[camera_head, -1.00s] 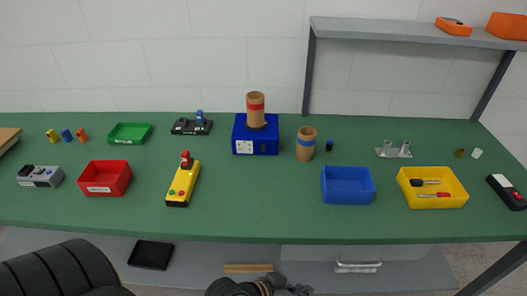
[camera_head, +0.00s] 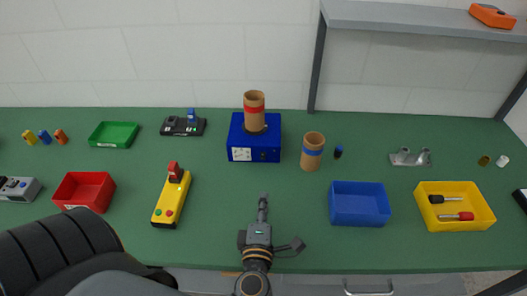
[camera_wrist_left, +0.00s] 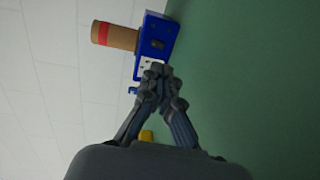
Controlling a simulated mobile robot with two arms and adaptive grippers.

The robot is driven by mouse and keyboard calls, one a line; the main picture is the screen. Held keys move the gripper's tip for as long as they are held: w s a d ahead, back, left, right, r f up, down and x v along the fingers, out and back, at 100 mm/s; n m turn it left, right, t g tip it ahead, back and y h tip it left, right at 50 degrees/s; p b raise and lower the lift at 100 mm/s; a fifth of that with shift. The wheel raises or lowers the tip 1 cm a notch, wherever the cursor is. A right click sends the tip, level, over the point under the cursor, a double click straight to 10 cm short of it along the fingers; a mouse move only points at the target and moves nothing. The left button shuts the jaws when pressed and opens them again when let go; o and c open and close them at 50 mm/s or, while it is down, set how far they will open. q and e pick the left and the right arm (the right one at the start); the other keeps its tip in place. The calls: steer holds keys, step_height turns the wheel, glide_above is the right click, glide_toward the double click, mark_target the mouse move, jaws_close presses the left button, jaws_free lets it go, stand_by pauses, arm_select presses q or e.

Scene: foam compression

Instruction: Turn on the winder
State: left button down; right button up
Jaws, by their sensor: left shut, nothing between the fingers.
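The winder appears to be the blue box (camera_head: 267,153) at the back middle of the green table, with a brown tube with a red band (camera_head: 254,111) upright on top. Its front face has a white panel and small dark details. My left gripper (camera_head: 263,199) is over the table's front part, in front of the blue box and apart from it, its fingers pointing toward it. The fingers are together with nothing between them. In the left wrist view the gripper (camera_wrist_left: 158,72) points toward the blue box (camera_wrist_left: 155,45), which appears turned sideways. My right gripper is not in view.
A yellow control box with a red lever (camera_head: 171,199) stands left of my gripper. A blue tray (camera_head: 357,219) is to the right, and a brown tube with a blue band (camera_head: 312,151) stands right of the winder. The table between gripper and winder is clear.

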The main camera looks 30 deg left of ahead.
arm_select(q)
steer(key=shift+w+a+f+n, duration=0.1)
steer(key=shift+a+f+n, duration=0.2)
steer(key=shift+a+f, duration=0.1)
steer(key=shift+g+y, duration=0.3)
steer(key=shift+s+d+r, duration=0.1)
steer(key=shift+s+r, duration=0.05)
steer(key=shift+s, duration=0.15)
steer(key=shift+w+a, duration=0.2)
steer(key=shift+w, duration=0.15)
steer(key=p, duration=0.2)
glide_toward(263, 159)
steer(key=shift+w+a, duration=0.1)
steer(key=p+x, duration=0.1)
steer(key=x, duration=0.4)
steer(key=shift+w+a, duration=0.2)
steer(key=shift+w, duration=0.1)
steer(key=shift+w+a+f, duration=0.2)
steer(key=shift+w, duration=0.2)
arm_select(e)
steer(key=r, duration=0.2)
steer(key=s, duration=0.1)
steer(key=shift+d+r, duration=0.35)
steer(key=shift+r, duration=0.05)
